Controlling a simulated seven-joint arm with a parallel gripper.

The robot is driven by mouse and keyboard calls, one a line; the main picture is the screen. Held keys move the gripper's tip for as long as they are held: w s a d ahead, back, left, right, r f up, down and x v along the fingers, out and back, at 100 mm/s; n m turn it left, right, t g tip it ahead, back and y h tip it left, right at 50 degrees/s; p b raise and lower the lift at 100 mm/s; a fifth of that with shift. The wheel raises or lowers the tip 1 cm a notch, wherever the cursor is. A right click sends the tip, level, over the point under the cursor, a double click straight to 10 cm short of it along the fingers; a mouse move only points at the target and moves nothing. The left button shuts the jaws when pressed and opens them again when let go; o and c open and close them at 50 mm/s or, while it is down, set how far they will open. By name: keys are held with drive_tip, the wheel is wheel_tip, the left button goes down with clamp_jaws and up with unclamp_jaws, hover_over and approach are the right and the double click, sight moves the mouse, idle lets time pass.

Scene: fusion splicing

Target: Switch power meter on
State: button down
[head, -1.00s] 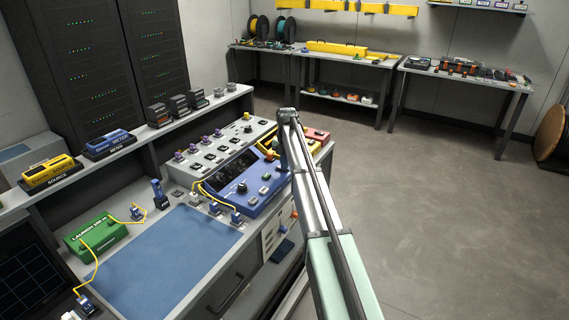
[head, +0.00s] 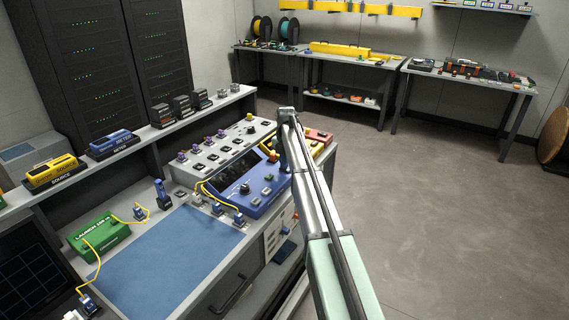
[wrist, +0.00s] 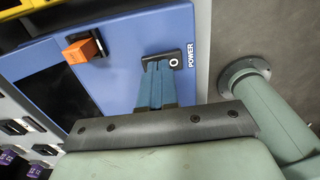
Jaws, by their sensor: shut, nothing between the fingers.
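A blue instrument with a dark screen (head: 236,172) stands on the workbench. It fills most of the wrist view as a blue panel (wrist: 115,85). I cannot read a name on it that marks it as the power meter. A black rocker switch (wrist: 173,61) labelled POWER sits on the panel, with an "O" at its visible end. My gripper (wrist: 157,68) is shut and empty. Its blue fingertips are at the switch's end opposite the "O" and hide part of it. I cannot tell whether they press it. In the head view, my gripper (head: 282,160) is over the instrument's right end.
An orange knob or plug (wrist: 82,50) stands out of the panel near my fingers. Yellow cables run to plugs (head: 239,219) at the instrument's front. A blue METER unit (head: 111,142) and a yellow SOURCE unit (head: 52,172) sit on the shelf. The blue mat (head: 170,265) is clear.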

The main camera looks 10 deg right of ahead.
sight(288, 170)
wheel_tip(288, 170, up, 14)
drive_tip(key=s+d, duration=0.1)
drive_tip(key=shift+s+d, duration=0.2)
drive_tip(key=shift+f, duration=0.1)
idle(0.4)
